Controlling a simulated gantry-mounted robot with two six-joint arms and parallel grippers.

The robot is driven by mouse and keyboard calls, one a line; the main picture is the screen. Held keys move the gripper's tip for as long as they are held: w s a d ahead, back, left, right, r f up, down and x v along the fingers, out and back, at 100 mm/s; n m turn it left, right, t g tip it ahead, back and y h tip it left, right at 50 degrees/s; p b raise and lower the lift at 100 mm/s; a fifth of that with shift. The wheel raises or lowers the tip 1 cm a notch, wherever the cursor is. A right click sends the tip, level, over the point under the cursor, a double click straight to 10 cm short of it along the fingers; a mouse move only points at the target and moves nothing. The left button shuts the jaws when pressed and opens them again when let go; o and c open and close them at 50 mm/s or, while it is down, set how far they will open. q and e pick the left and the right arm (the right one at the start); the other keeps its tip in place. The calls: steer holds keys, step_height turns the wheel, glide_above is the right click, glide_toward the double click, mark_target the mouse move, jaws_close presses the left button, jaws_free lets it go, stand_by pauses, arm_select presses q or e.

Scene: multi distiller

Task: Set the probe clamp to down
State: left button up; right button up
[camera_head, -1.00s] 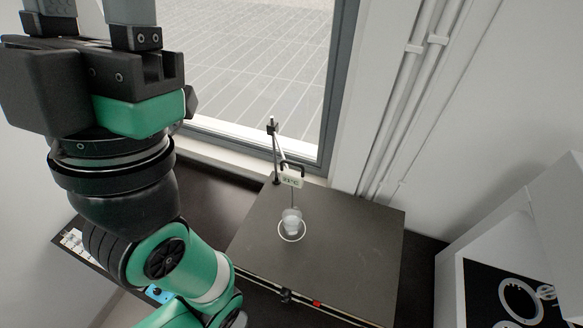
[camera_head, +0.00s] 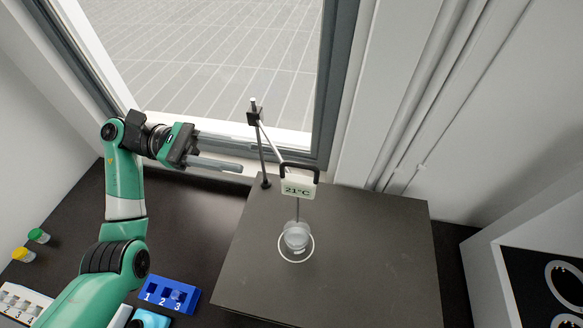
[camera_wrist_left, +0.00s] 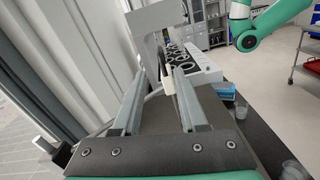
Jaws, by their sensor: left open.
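The probe clamp (camera_head: 254,116) is a small black block near the top of a thin upright stand rod (camera_head: 262,160). A light arm slopes from it down to the 21°C display (camera_head: 298,187), which has a black handle-like frame. A thin probe hangs from the display over a clear beaker (camera_head: 296,235); whether its tip is inside is unclear. My left gripper (camera_head: 243,154) is left of the stand, below the clamp, fingers pointing right towards the rod. In the left wrist view its fingers (camera_wrist_left: 168,80) are apart with nothing visibly gripped. My right gripper is not in view.
The beaker stands in a white ring on a dark plate (camera_head: 370,260). A window (camera_head: 220,60) is behind. A blue numbered rack (camera_head: 165,293) and capped vials (camera_head: 38,236) lie at lower left. A white-sided machine (camera_head: 490,275) stands at right. The plate's right side is clear.

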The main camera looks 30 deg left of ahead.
mark_target(298, 164)
arm_select(q)
steer(key=p+x, duration=0.1)
steer(key=x, duration=0.2)
steer(key=p+x, duration=0.1)
steer(key=x, duration=0.3)
steer(key=p+x, duration=0.1)
steer(key=x, duration=0.3)
steer(key=shift+d+r+p, duration=0.15)
steer(key=shift+r+p, duration=0.1)
steer(key=shift+p, duration=0.05)
steer(key=shift+w+d, duration=0.15)
steer(key=shift+d, duration=0.15)
steer(key=shift+f, duration=0.1)
jaws_close()
stand_by(0.6)
